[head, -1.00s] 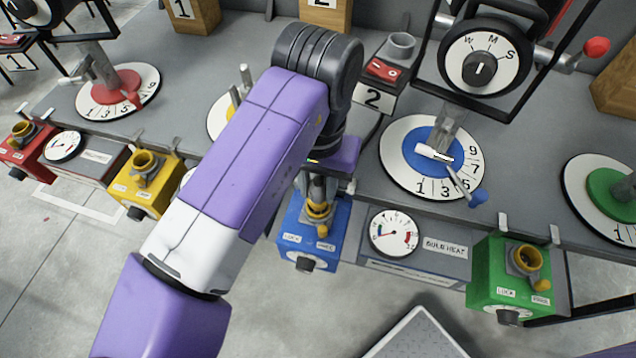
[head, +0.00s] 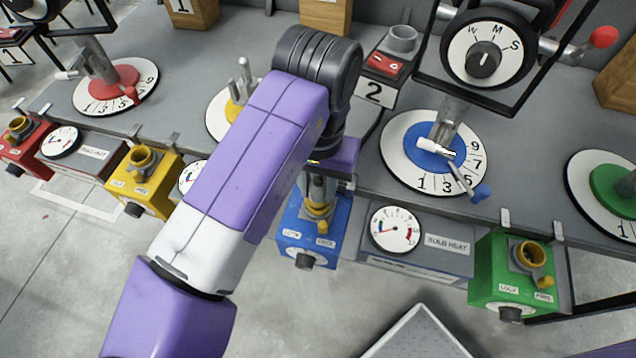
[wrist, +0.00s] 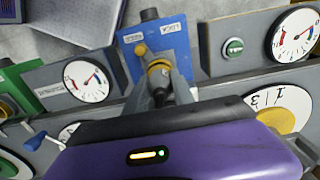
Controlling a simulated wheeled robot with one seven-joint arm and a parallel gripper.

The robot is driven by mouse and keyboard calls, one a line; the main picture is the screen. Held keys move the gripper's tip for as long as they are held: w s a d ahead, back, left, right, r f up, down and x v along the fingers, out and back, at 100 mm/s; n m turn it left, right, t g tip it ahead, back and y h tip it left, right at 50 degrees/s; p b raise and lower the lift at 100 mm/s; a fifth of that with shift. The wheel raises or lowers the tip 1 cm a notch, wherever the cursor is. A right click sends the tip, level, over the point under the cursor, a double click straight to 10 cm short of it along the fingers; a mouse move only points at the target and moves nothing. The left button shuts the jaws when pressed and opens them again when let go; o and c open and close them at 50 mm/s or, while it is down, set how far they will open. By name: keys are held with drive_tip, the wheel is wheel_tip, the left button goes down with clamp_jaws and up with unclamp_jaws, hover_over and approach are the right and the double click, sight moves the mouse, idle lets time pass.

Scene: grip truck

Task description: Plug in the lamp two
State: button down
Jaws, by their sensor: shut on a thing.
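The blue socket box (head: 304,238) with LOCK and FREE labels hangs on the front edge of the bench at station 2. Its yellow ring socket (head: 318,211) sits under my gripper (head: 318,194). In the wrist view the blue box (wrist: 152,48) and yellow ring (wrist: 158,68) lie directly beyond my fingertips (wrist: 170,78). My gripper is shut on a small dark plug (wrist: 163,97), mostly hidden between the fingers. The plug's tip is at the ring; I cannot tell how deep it sits. A yellow knob (wrist: 140,50) is beside the ring.
The bulb heat gauge (head: 396,229) is right of the blue box, then a green socket box (head: 512,275). A yellow socket box (head: 145,180) is to the left. The blue dial (head: 400,157) and the red switch (head: 384,62) by the number 2 stand on the bench.

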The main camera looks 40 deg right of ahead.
sight(319, 181)
drive_tip(key=shift+f, duration=0.35)
drive_tip(key=c, duration=1)
unclamp_jaws()
drive_tip(key=shift+o, duration=0.5)
drive_tip(key=shift+o, duration=1.2)
drive_tip(key=shift+r+p, duration=2.2)
drive_tip(key=shift+r, duration=0.35)
drive_tip(key=shift+s+f, duration=0.1)
drive_tip(key=shift+s, duration=0.05)
